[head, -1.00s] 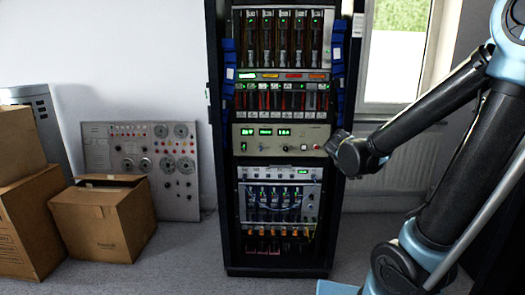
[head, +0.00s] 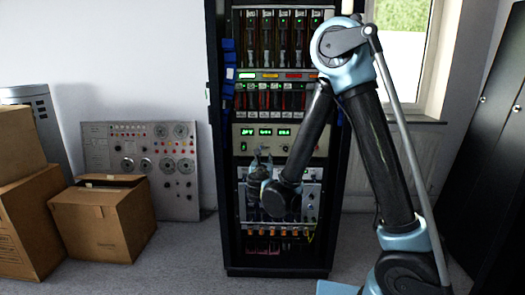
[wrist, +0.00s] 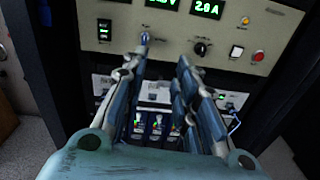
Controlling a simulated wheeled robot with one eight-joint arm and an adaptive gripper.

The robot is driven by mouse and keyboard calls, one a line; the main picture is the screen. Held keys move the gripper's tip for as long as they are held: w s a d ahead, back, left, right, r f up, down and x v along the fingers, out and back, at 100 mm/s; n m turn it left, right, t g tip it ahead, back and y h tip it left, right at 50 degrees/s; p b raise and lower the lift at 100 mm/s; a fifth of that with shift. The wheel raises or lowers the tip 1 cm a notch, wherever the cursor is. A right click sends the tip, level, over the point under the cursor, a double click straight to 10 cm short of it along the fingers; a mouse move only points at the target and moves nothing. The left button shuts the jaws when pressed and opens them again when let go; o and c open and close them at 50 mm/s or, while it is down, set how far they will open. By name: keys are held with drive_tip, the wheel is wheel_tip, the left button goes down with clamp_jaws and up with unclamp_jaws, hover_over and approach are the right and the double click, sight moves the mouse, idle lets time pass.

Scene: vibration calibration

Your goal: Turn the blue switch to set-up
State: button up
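A beige control panel (wrist: 225,50) with green displays fills the top of the wrist view. A small switch with a bluish tip (wrist: 145,38) sits on it, left of a black knob; its label and setting are too small to read. My gripper (wrist: 162,62) is open, its two fingers apart with nothing between them. The left fingertip is just below the bluish switch; I cannot tell whether it touches. In the head view my gripper (head: 262,158) is in front of the rack, just below the beige panel (head: 312,141), and the switch cannot be made out.
Cardboard boxes (head: 105,220) and a grey dial panel (head: 178,165) stand left of the black rack (head: 217,120).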

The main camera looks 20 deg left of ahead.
drive_tip(key=w+a, duration=0.3)
drive_tip(key=w, duration=0.5)
drive_tip(key=w+a+n+y, duration=0.1)
drive_tip(key=w+a, duration=0.2)
drive_tip(key=w, duration=0.4)
drive_tip(key=shift+w+f, duration=0.2)
drive_tip(key=shift+w, duration=0.2)
drive_tip(key=shift+c, duration=0.6)
